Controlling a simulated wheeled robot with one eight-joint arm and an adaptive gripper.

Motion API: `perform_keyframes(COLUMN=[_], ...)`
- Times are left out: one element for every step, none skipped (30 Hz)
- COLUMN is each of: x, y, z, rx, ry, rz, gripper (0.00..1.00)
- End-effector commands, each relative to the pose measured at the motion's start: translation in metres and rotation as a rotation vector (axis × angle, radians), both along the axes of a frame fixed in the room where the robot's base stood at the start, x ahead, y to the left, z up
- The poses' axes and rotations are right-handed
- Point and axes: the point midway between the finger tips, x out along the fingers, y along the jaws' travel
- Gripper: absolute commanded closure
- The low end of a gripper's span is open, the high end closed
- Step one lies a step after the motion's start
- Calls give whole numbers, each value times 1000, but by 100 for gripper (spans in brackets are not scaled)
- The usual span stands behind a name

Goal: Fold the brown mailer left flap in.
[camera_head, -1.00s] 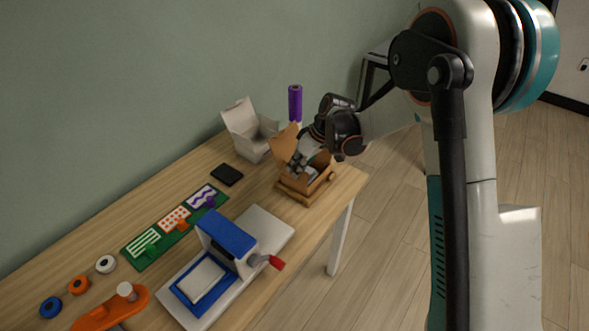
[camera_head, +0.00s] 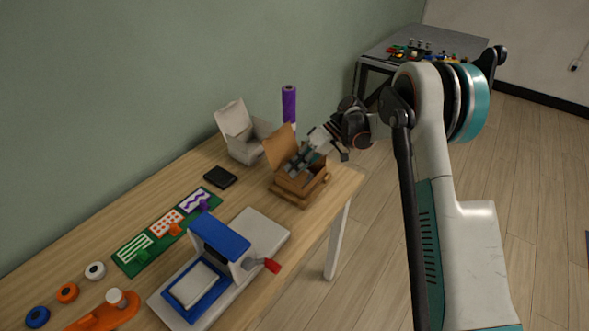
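The brown mailer (camera_head: 288,191) is an open cardboard box near the far right end of the wooden table. A tall brown flap (camera_head: 279,147) stands up at its left and back side. My gripper (camera_head: 293,169) reaches in from the upper right, with its fingers at the box's opening, close to the inner side of the flap. I cannot tell whether the fingers touch the flap or how far apart they are. The gripper hides much of the box's inside and its back right side.
A white open box (camera_head: 243,147) stands behind the mailer, with a purple roll (camera_head: 289,104) beside it. A black block (camera_head: 220,177), a green board (camera_head: 130,252) with stamps and a blue-and-white press (camera_head: 222,238) are nearer. The table's right edge is close to the mailer.

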Motion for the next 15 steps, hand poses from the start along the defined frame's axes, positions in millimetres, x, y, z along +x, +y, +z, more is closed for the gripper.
perform_keyframes(x=[0,1,1,1,1,1,1,1,1,1,1,1,1,1,1], y=[0,0,0,0,0,0,0,0,0,0,0,0,0,0,0], z=[-1,-1,-1,-1,-1,-1,-1,-1,-1,-1,-1,-1,-1,-1,-1], rx=[2,3,4,4,5,5,5,5,4,4,4,4,4,4,4], ry=[3,5,7,7,7,7,7,7,7,7,7,7,7,7,7], rz=[0,-1,-1,-1,0,0,0,0,-1,-1,-1,-1,-1,-1,-1], gripper=[100,100,100,100,100,100,100,100,100,100,100,100,100,92,83])
